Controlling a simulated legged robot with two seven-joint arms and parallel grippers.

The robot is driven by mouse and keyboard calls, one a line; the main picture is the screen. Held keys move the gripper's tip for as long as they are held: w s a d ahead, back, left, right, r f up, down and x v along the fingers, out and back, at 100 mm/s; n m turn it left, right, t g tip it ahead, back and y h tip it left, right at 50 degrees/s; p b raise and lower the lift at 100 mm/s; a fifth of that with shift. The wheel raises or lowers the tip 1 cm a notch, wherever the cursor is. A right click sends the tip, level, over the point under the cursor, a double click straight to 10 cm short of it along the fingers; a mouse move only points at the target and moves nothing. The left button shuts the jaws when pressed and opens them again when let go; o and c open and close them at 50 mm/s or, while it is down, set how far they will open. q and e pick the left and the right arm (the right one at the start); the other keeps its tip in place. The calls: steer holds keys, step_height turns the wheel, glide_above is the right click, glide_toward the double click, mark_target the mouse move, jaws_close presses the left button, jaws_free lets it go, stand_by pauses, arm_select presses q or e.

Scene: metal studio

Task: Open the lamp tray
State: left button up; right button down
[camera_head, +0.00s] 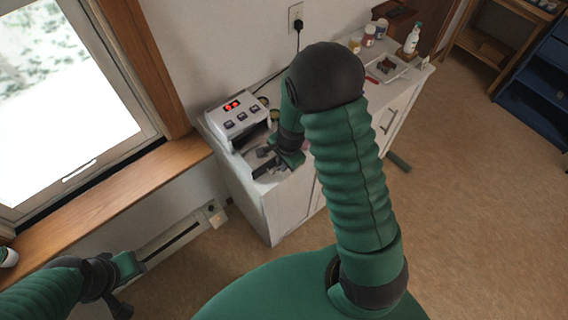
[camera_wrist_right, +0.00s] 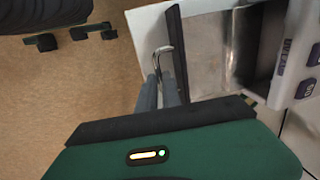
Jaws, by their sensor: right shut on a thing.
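The lamp unit (camera_head: 237,116) is a white box with a red lit display and dark buttons, on the white cabinet against the wall. Its edge and buttons also show at the right of the right wrist view (camera_wrist_right: 300,75). The lamp tray (camera_wrist_right: 213,50) is metallic inside, with a dark front panel and a thin bent metal handle (camera_wrist_right: 163,50). The tray stands out from the unit, with its inside exposed. My right gripper (camera_wrist_right: 161,78) is shut on the handle. In the head view it is at the tray's front (camera_head: 264,163). My left gripper (camera_head: 122,285) is low at the left, away from the cabinet; its fingers are unclear.
The white cabinet (camera_head: 257,204) carries the unit. Bottles (camera_head: 412,38), jars (camera_head: 368,36) and a small tray of items (camera_head: 387,67) stand at its far end. A window sill (camera_head: 110,195) and wall heater (camera_head: 180,235) are at left. Open floor (camera_head: 470,200) lies at right.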

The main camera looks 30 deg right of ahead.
steer(key=shift+a+f, duration=0.25)
steer(key=shift+a, duration=0.05)
steer(key=c, duration=1.6)
jaws_free()
steer(key=shift+o, duration=0.4)
steer(key=shift+d, duration=0.25)
steer(key=shift+r, duration=0.2)
step_height(320, 180, up, 16)
steer(key=s+p, duration=0.2)
steer(key=p, duration=0.1)
steer(key=shift+s+d+p, duration=0.2)
steer(key=shift+s+p, duration=0.1)
steer(key=shift+s, duration=0.1)
